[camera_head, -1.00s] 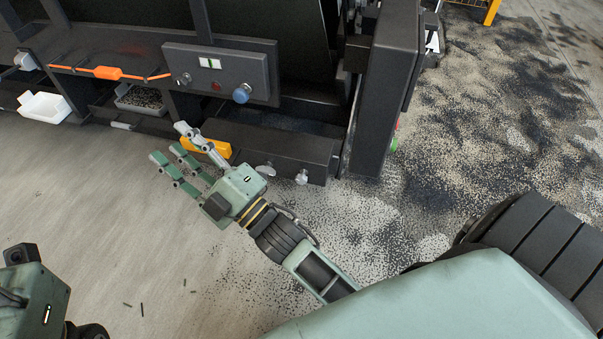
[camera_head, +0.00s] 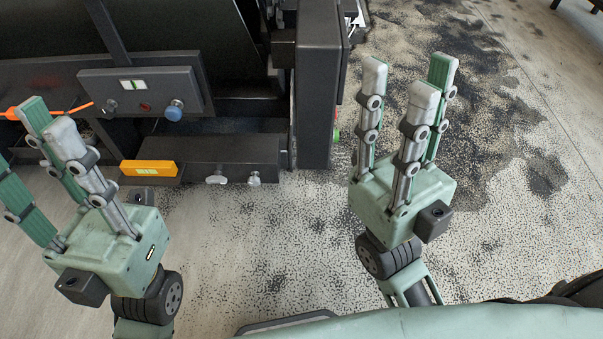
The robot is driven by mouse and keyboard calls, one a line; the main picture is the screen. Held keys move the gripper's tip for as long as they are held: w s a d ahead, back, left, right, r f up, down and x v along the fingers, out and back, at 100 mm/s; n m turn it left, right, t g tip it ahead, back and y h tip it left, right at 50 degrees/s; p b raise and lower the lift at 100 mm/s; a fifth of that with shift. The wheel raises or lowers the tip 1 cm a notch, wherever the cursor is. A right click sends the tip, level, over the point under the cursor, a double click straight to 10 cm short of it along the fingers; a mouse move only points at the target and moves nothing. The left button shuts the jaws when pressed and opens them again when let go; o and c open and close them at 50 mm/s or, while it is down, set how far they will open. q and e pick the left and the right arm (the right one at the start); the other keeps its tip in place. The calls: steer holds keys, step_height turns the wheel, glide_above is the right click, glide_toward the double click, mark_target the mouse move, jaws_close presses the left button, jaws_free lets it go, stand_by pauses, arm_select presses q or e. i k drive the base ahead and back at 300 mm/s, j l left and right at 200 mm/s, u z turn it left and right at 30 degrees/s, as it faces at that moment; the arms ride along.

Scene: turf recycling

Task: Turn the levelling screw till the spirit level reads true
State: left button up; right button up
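The spirit level (camera_head: 137,168), a yellow-orange block with a pale green window, sits at the left end of a low dark box (camera_head: 205,155) on the machine. Its bubble is too small to read. A silver wing-shaped screw (camera_head: 216,180) and a round silver knob (camera_head: 254,178) are at the box's front lower edge; I cannot tell which is the levelling screw. My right gripper (camera_head: 412,78) is open and empty, fingers up, right of the box over the dusty floor. My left gripper (camera_head: 35,130) is open and empty, left of the level, partly cut off by the picture's edge.
Above the box is a grey panel (camera_head: 140,91) with a blue knob (camera_head: 174,111), a red button and a small display. A dark upright post (camera_head: 316,85) stands right of the box. Dark granules cover the floor (camera_head: 480,120). Floor before the box is free.

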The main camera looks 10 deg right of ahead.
mark_target(254, 181)
steer(key=i+j+z, duration=0.25)
steer(key=j, duration=0.15)
steer(key=j+z, duration=0.3)
steer(key=i+j+z, duration=0.1)
steer(key=j+z, duration=0.15)
steer(key=j, duration=0.25)
steer(key=j+z, duration=0.25)
steer(key=j, duration=0.7)
steer(key=i+j, duration=0.15)
steer(key=j, duration=0.3)
